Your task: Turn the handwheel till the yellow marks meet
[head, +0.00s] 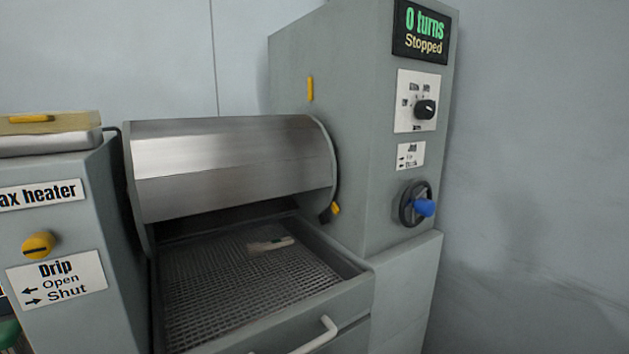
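The handwheel (409,205) is a dark wheel with a blue knob (424,208) on the front of the tall grey cabinet, at the right. One yellow mark (310,89) is on the cabinet's side, above the drum. Another yellow mark (335,208) is at the lower end of the drum's right rim. The two marks are well apart. The drum (230,160) is a shiny metal half-cylinder, with its open side low over the mesh tray. Neither gripper is in view.
The display (420,32) reads "0 turns Stopped". A black selector knob (425,109) is above the handwheel. The mesh tray (230,290) holds a small pale piece (270,244). A white handle (318,338) sticks out in front. The heater's yellow drip knob (38,245) is left.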

